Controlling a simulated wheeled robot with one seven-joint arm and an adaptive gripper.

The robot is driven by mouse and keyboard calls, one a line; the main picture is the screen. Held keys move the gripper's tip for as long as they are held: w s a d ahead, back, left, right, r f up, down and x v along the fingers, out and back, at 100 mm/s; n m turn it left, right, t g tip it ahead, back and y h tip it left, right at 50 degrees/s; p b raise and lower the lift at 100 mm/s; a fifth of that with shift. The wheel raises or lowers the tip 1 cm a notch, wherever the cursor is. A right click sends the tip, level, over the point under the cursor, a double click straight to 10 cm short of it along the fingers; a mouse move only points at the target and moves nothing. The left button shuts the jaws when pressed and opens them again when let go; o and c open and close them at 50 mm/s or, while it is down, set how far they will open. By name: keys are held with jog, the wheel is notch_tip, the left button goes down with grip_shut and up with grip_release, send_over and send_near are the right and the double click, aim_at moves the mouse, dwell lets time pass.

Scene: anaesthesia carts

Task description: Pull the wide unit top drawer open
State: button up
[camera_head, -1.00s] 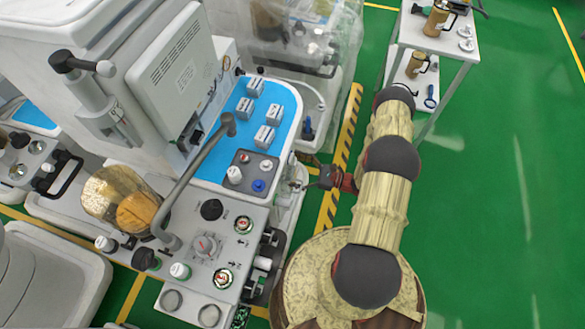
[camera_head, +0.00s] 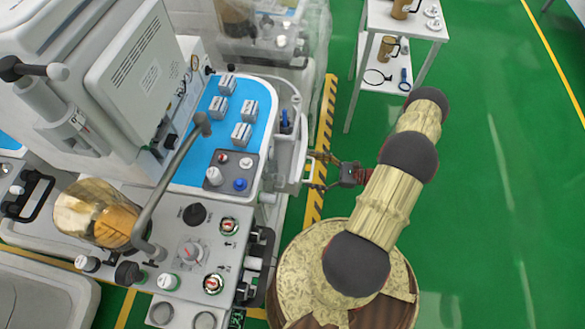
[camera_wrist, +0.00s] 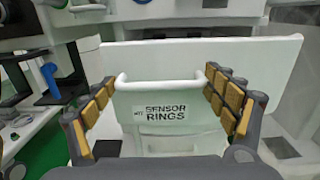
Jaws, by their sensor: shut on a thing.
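The wide unit (camera_head: 205,190) is the white anaesthesia cart with a blue top at the left of the head view. Its drawer front (camera_wrist: 260,65) fills the middle of the wrist view, with a white bar handle (camera_wrist: 165,85) above a "SENSOR RINGS" label (camera_wrist: 166,114). In the head view the drawer (camera_head: 297,165) stands out from the cart's right side. My gripper (camera_head: 316,172) is at that drawer front. In the wrist view my gripper (camera_wrist: 168,88) has its yellow-padded fingers at both ends of the handle, shut on it. The drawer's inside is hidden.
Yellow-black floor tape (camera_head: 322,140) runs beside the cart. A white side table (camera_head: 405,22) with mugs stands at the top. A covered cart (camera_head: 265,35) stands behind. Green floor (camera_head: 500,200) at the right is free.

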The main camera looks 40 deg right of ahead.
jog(key=b+v, duration=0.4)
jog(key=v, duration=1.4)
jog(key=shift+d+r, duration=0.3)
jog(key=shift+d, duration=0.1)
jog(key=o, duration=1.4)
jog(key=shift+a+f, duration=0.15)
jog(key=shift+a, duration=0.05)
jog(key=shift+s, duration=0.1)
jog(key=v, duration=1.2)
